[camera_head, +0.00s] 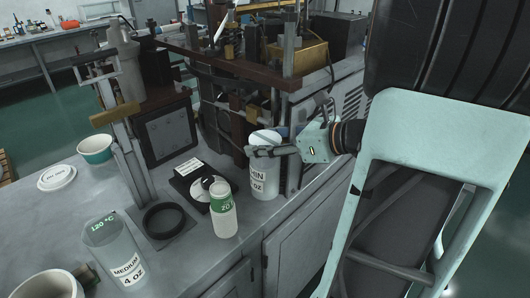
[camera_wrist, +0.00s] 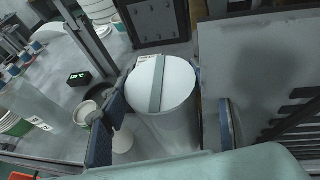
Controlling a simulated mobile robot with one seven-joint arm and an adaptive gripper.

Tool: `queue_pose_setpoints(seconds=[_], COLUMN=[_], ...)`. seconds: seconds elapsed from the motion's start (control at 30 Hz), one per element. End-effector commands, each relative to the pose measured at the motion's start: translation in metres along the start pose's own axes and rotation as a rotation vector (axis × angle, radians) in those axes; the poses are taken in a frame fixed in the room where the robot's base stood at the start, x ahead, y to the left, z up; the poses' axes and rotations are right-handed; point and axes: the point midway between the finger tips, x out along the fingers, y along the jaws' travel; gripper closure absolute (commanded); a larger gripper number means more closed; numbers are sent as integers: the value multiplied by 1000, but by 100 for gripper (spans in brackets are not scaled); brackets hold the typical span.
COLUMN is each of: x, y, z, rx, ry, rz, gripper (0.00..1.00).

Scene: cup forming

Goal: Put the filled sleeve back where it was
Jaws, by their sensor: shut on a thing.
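A pale cylindrical sleeve (camera_head: 262,183) with a label ending in "IN" and "4 OZ" stands upright near the machine. My gripper (camera_head: 268,151) comes from the right and is shut on its upper part. In the wrist view the sleeve (camera_wrist: 172,125) is between the two fingers of my gripper (camera_wrist: 166,128), with a white round top crossed by a grey strip. I cannot tell whether its base touches the bench. Another clear sleeve (camera_head: 118,247), marked "MEDIUM 4 OZ", stands at the front left.
A black ring (camera_head: 163,221), a dark box with a white label (camera_head: 188,178), a white lid (camera_head: 57,177) and a teal cup (camera_head: 95,148) are on the bench (camera_head: 90,192). The forming machine rises behind.

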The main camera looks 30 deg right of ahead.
Motion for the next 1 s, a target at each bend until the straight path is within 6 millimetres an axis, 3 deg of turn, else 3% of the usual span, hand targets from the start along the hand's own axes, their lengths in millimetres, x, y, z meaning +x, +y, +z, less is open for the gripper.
queue_pose_setpoints(seconds=[0.2, 0.67, 0.7, 0.83, 1.0], x=[10, 12, 12, 12, 12], y=[5, 6, 6, 6, 6], z=[-28, -33, -33, -32, -32], rx=[1, 1, 1, 1, 1], ry=[-1, 0, 0, 0, 0], rz=[-4, -3, -3, -3, -4], gripper=[90, 90, 42, 28, 27])
